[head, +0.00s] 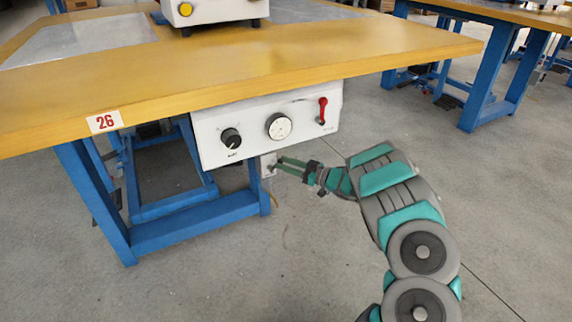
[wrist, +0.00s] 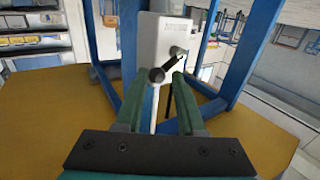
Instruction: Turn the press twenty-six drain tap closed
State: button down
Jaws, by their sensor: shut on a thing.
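The table of press 26 has a red "26" label (head: 104,122) on its front edge. A small tap (wrist: 173,53) with a dark round-ended handle (wrist: 157,75) stands out from a pale plate (wrist: 162,35) in the wrist view. In the head view the plate (head: 268,165) sits by the blue table leg, below the white control box (head: 268,125). My gripper (head: 279,162) reaches it from the right. In the wrist view my gripper (wrist: 165,80) has its green fingers shut on the handle. The tap's exact angle is hard to read.
A blue table frame (head: 190,232) stands left of my gripper. Grey floor (head: 310,270) is clear in front. Another blue-legged table (head: 490,80) is behind right.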

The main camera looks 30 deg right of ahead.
jog(key=shift+a+r+n+g+h, duration=0.35)
jog(key=shift+r+n+g+h, duration=0.3)
jog(key=shift+n, duration=0.55)
jog(key=c, duration=0.6)
grip_release()
jog(key=shift+f, duration=0.1)
jog(key=shift+o, duration=0.2)
jog(key=v, duration=0.7)
jog(key=shift+s+d+p, duration=0.2)
jog(key=shift+s+p, duration=0.1)
jog(key=shift+p, duration=0.15)
jog(key=shift+c, duration=0.2)
